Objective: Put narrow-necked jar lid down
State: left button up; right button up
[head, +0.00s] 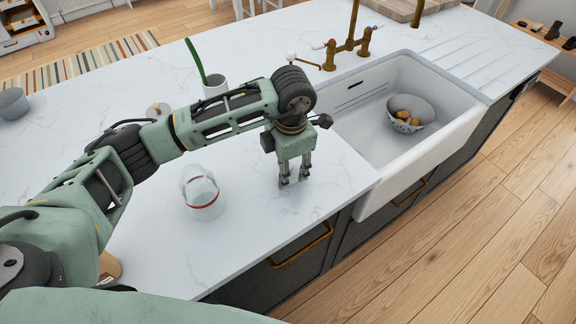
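My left gripper (294,181) points down over the white counter, between a pale glass jar and the sink. Its two fingers are apart, with no lid that I can make out between them. The pale glass jar (203,200) with a red band stands upright on the counter, left of the gripper and apart from it. I cannot tell whether this is the narrow-necked jar. I cannot clearly make out a separate lid. My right gripper is not in view.
A white sink (440,83) holds a grey colander (424,112) with yellowish items. Brass taps (352,47) stand behind it. A cup (215,86) with a green stem and a small beige object (157,109) stand behind my arm. A grey bowl (13,104) sits far left.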

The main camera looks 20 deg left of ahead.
pick_arm(q)
jog(key=shift+f, duration=0.85)
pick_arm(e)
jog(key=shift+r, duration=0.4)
pick_arm(q)
jog(key=shift+f, duration=0.15)
jog(key=o, duration=0.8)
jog(key=shift+c, duration=0.2)
jog(key=shift+o, duration=0.9)
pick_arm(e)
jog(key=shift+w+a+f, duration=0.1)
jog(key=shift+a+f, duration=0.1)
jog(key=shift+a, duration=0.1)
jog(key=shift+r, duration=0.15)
